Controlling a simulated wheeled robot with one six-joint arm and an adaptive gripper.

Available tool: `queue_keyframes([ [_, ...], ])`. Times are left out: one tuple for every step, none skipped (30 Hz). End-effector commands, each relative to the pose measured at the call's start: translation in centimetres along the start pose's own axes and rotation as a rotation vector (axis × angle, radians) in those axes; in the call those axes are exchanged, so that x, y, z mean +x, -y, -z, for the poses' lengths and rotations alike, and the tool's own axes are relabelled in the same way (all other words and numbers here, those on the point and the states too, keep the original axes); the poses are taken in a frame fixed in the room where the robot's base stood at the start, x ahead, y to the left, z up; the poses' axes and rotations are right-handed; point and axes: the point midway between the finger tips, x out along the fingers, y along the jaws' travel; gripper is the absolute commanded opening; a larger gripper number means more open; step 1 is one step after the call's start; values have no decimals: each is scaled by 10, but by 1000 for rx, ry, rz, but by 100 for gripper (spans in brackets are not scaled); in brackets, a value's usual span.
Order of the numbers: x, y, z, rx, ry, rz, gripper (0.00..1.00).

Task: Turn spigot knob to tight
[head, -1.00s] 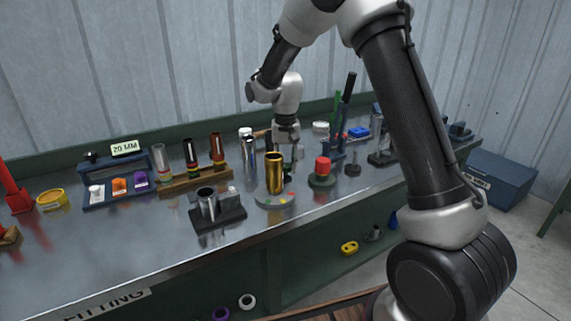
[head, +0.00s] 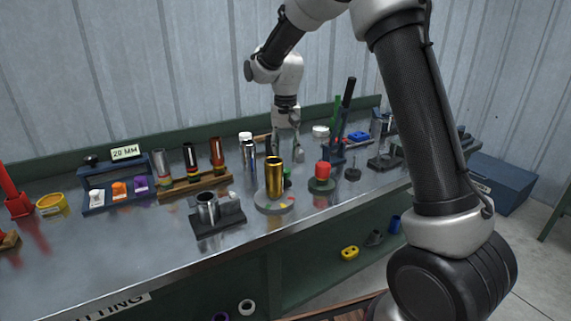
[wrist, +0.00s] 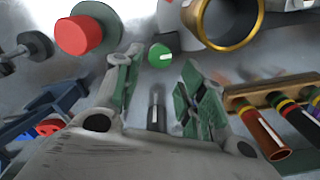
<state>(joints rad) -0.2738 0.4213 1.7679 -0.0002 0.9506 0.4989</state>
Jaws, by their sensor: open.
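A round green knob (wrist: 160,55) with a white pointer line lies just beyond and between my open fingers in the wrist view. In the head view, part of the green knob (head: 288,177) shows behind a gold tube. The gold tube (head: 274,178) stands upright on a round grey base (head: 268,208) with small coloured marks; its open rim (wrist: 256,28) shows in the wrist view. My gripper (head: 287,148) points down behind the tube, open and empty. In the wrist view its fingertips (wrist: 161,60) appear apart from the knob; exact depth is hard to tell.
A red knob (head: 323,170) on a dark base stands right of the tube. A dark fixture holding a steel tube (head: 207,207) is at front left. A wooden rack (head: 196,183) with several coloured tubes stands left. Bench front is mostly clear.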

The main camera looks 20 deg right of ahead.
Motion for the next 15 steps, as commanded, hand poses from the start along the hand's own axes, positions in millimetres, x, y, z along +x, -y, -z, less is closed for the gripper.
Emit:
queue_keyframes([
  [-12,0,1,0,-4,2,41],
  [-18,0,1,0,-3,1,41],
  [-26,0,1,0,-4,2,41],
  [-31,0,1,0,-3,2,41],
  [-36,0,1,0,-3,2,41],
  [-41,0,1,0,-2,1,41],
  [-44,0,0,0,-1,1,41],
  [-47,0,1,0,-1,1,41],
  [-51,0,1,0,-2,1,41],
  [-53,0,0,0,-1,1,41],
  [-54,0,0,0,-1,0,41],
  [-55,0,0,0,0,0,41],
  [-56,0,0,0,0,0,41],
  [-56,0,0,0,0,0,41],
  [-56,0,0,0,0,0,41],
])
